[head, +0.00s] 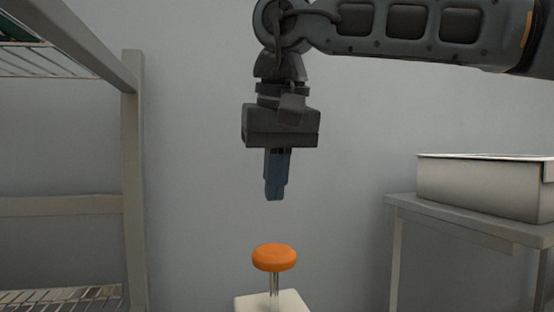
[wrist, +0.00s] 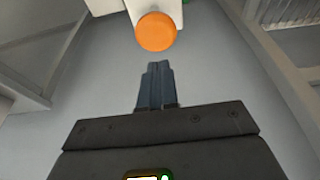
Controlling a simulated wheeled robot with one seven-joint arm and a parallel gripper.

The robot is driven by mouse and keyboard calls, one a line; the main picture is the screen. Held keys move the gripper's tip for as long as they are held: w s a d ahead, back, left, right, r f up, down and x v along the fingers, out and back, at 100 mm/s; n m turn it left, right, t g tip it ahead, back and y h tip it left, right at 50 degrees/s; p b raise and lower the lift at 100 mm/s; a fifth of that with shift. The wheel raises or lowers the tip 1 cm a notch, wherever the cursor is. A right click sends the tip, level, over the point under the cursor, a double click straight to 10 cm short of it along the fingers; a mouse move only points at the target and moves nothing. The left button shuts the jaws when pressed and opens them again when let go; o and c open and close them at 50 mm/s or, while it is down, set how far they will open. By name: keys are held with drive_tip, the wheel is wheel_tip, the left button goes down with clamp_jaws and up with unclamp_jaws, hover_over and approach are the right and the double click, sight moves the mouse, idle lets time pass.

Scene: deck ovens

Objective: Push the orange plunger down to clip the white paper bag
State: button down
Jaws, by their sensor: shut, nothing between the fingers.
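The orange plunger (head: 274,257) is a round knob on a thin metal stem, standing up from a pale block (head: 292,301) at the bottom of the head view. In the wrist view the orange plunger (wrist: 156,31) shows just beyond my fingertips, against the white body (wrist: 108,6). My gripper (head: 274,198) points straight down above the knob, with a clear gap between them. Its blue fingers are shut and empty; they also show in the wrist view (wrist: 157,66). I cannot make out the white paper bag for certain.
A wire shelf rack (head: 133,180) stands at the left. At the right a grey table (head: 470,226) carries a metal pan (head: 485,187). The space around my gripper and the knob is clear, with a plain wall behind.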

drive_tip(key=b, duration=0.4)
hover_over(274, 275)
drive_tip(key=f, duration=0.6)
drive_tip(key=shift+s+a, duration=0.1)
drive_tip(key=shift+s, duration=0.15)
drive_tip(key=shift+f+b, duration=0.65)
drive_tip(key=shift+f, duration=0.25)
wheel_tip(274, 275, down, 7)
drive_tip(key=b, duration=0.2)
drive_tip(key=shift+r+b, duration=0.1)
drive_tip(key=shift+b, duration=0.25)
drive_tip(key=shift+s, duration=0.1)
drive_tip(key=v, duration=0.8)
drive_tip(key=shift+r+b, duration=0.25)
drive_tip(key=shift+b, duration=0.1)
